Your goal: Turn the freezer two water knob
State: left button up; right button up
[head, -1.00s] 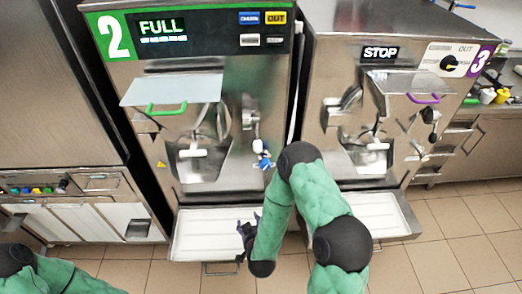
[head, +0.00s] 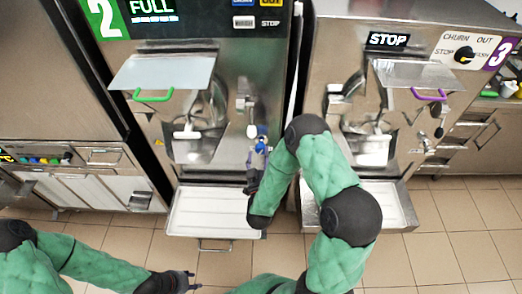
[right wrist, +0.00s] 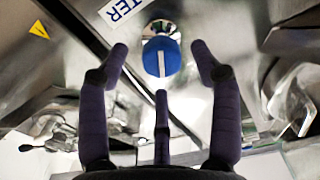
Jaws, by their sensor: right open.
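Freezer two (head: 230,90) has a green number 2 panel and a display reading FULL. Its blue water knob (head: 261,146) is low on the right of its front. In the right wrist view the knob (right wrist: 161,57) is round and blue with an upright white bar. My right gripper (head: 253,178) is at the front of freezer two, just below the knob. In the right wrist view its spread, open fingers (right wrist: 160,75) are on both sides of the knob and below it, with no clear contact. My left gripper (head: 188,281) hangs low at the front, away from the freezers; its fingers are too small to judge.
A white drip tray (head: 212,200) juts out below freezer two. Freezer three (head: 400,90), showing STOP, stands close on the right. A lidded chute with a green handle (head: 153,97) is left of the knob. Tiled floor (head: 440,230) is clear at the right.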

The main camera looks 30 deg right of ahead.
aim_at(261, 152)
jog(key=shift+x, duration=1.8)
